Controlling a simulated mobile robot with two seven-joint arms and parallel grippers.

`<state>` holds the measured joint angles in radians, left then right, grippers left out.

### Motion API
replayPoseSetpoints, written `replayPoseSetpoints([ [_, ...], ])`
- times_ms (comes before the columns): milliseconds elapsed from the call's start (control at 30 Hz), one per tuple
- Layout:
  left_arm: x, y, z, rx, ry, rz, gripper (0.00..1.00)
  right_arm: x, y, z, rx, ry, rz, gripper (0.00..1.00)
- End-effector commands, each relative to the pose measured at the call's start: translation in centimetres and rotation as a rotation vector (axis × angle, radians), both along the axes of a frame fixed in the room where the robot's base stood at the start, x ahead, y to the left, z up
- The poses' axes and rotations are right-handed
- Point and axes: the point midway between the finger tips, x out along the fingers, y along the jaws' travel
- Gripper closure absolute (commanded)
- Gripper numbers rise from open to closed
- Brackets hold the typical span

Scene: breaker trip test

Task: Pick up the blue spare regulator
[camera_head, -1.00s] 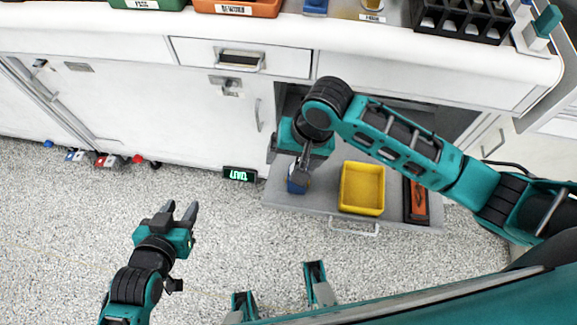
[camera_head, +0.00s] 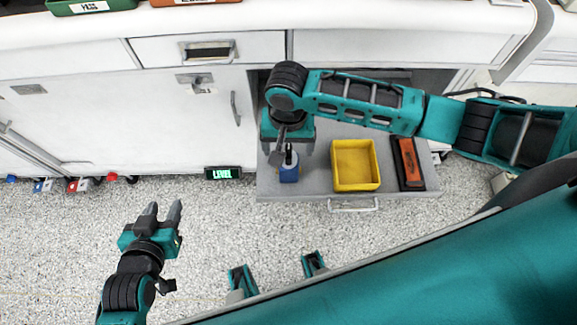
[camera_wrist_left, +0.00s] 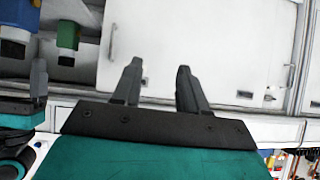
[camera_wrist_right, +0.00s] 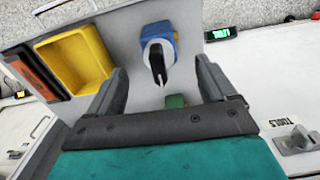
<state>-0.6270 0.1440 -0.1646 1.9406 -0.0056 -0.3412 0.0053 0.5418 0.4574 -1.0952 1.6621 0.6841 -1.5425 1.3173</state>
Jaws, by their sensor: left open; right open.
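The blue spare regulator (camera_head: 289,173) stands at the left end of the pulled-out grey drawer (camera_head: 313,176). Its dark stem points up. In the right wrist view the blue regulator (camera_wrist_right: 174,33) shows with a pale round top and black stem, beyond and between my fingertips. My right gripper (camera_head: 283,140) is open above the drawer, just behind the regulator in the head view. The right wrist view shows its fingers (camera_wrist_right: 158,74) apart, with nothing held. My left gripper (camera_head: 160,211) is open and empty over the floor; its fingers (camera_wrist_left: 159,68) also show in the left wrist view.
A yellow bin (camera_head: 356,165) and an orange-and-black item (camera_head: 409,163) lie in the drawer right of the regulator. A small green object (camera_wrist_right: 175,101) shows between my right fingers. A lit green display (camera_head: 223,173) is left of the drawer.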

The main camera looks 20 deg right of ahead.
Motion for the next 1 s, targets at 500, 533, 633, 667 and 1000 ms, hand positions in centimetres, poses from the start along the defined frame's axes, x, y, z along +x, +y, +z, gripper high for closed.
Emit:
replayPoseSetpoints([
  [500,0.9,-1.0,-0.2,-0.020,-0.015,-0.011,0.57,0.3,-0.3,-5.4,0.000,-0.001,0.001,0.16],
  [533,0.9,-1.0,-0.1,-0.020,-0.015,-0.011,0.57,0.3,-0.3,-5.4,0.000,-0.002,0.001,0.16],
  [633,0.9,-1.0,-0.1,-0.020,-0.014,-0.011,0.57,0.3,-0.3,-5.3,0.000,-0.002,0.001,0.16],
  [667,0.9,-1.0,-0.1,-0.020,-0.014,-0.011,0.57,0.3,-0.3,-5.3,0.000,-0.002,0.001,0.16],
  [1000,0.8,-0.9,-0.3,-0.018,-0.011,-0.009,0.57,0.2,-0.3,-5.3,0.001,-0.001,0.001,0.45],
])
